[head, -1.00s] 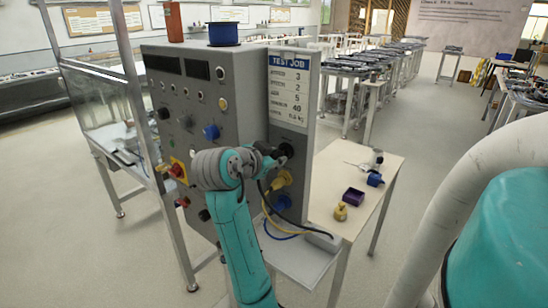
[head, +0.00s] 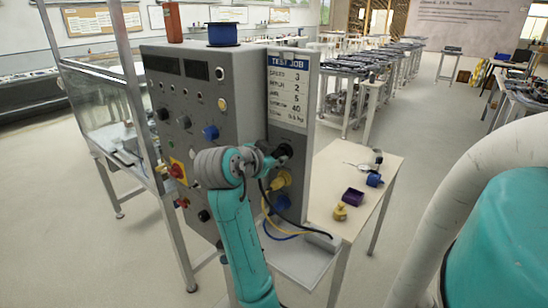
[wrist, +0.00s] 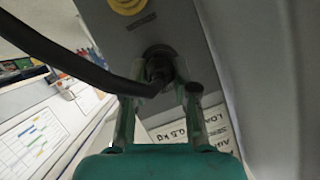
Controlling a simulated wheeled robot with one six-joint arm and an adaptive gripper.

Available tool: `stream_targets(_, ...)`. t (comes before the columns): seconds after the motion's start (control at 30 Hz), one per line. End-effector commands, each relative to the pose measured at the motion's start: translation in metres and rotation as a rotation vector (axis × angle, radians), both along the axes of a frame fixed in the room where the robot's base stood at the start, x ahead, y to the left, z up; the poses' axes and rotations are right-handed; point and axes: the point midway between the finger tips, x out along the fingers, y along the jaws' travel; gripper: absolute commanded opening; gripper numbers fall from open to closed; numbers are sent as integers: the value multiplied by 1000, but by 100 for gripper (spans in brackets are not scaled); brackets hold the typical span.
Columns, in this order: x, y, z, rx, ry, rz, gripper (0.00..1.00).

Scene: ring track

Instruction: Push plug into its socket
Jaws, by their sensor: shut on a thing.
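A black plug (wrist: 158,70) with a thick black cable (wrist: 60,60) shows in the wrist view. My gripper (wrist: 160,86) is shut on it, one finger on each side. The plug's front is at a dark round socket (wrist: 157,50) in the grey panel; I cannot tell how deep it sits. In the head view my gripper (head: 272,158) is at the narrow side panel of the grey machine (head: 245,105), below the TEST JOB card. The dark socket (head: 286,150) shows just beyond it, and the fingers and plug are too small to make out there.
The table (head: 385,200) at right holds a purple box (head: 353,197) and a yellow part (head: 340,212).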

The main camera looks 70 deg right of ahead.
Motion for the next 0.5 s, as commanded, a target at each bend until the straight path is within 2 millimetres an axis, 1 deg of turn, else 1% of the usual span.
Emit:
stream_targets(0.27,-1,-5,0,-1,0,0,0)
stream_targets(0.3,-1,-5,0,-1,0,0,30)
stream_targets(0.37,-1,-5,0,0,0,0,45)
stream_targets(0.4,-1,-5,0,0,0,0,55)
stream_targets(0.43,-1,-5,0,0,0,0,57)
stream_targets(0.5,-1,-5,0,0,0,0,57)
